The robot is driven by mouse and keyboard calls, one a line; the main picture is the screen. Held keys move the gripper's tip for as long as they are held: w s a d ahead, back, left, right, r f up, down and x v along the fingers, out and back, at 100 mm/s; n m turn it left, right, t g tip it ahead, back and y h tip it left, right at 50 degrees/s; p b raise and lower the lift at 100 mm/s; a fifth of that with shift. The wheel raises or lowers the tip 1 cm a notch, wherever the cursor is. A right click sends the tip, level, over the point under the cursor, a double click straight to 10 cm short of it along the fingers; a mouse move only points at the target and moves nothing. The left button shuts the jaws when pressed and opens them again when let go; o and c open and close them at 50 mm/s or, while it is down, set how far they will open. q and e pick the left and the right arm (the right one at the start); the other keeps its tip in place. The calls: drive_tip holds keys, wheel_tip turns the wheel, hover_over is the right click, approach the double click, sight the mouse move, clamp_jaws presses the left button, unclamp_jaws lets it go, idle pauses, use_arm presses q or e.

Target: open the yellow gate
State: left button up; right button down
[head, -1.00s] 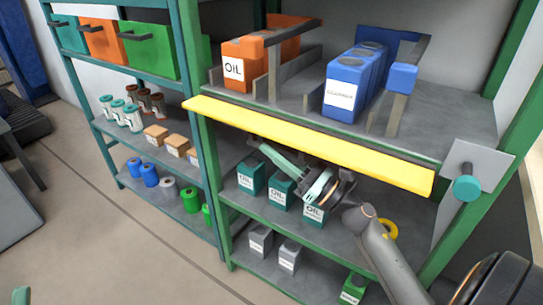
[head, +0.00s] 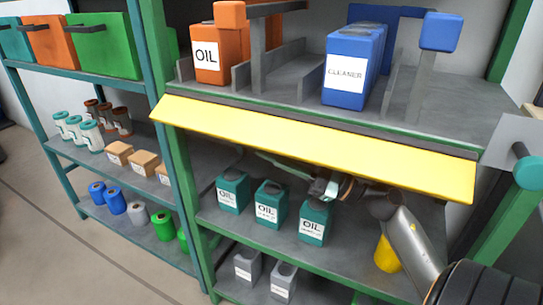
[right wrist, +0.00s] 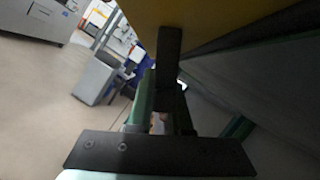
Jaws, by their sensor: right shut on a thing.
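The yellow gate (head: 320,146) is a long flap across the front edge of the shelf that holds the orange oil and blue cleaner containers. It slants outward with its broad face showing. My right gripper (head: 290,168) is below the gate, partly hidden by it. In the right wrist view the gate is the yellow panel (right wrist: 205,18) overhead, and a dark handle (right wrist: 169,55) hangs from it. My right gripper (right wrist: 163,92) is shut on this handle between its green fingers. My left gripper is not in view.
Orange oil (head: 207,58) and blue cleaner (head: 346,75) containers stand behind the gate. Teal oil cans (head: 270,205) stand on the shelf below, close to my right gripper. A green post with a teal knob (head: 528,172) is at the right. A yellow object (head: 387,256) shows behind my right arm.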

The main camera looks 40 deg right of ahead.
idle(0.5)
drive_tip(key=c, duration=0.8)
unclamp_jaws()
drive_tip(key=shift+c, duration=0.2)
drive_tip(key=v, duration=0.7)
drive_tip(key=shift+s+d, duration=0.2)
drive_tip(key=shift+f, duration=0.15)
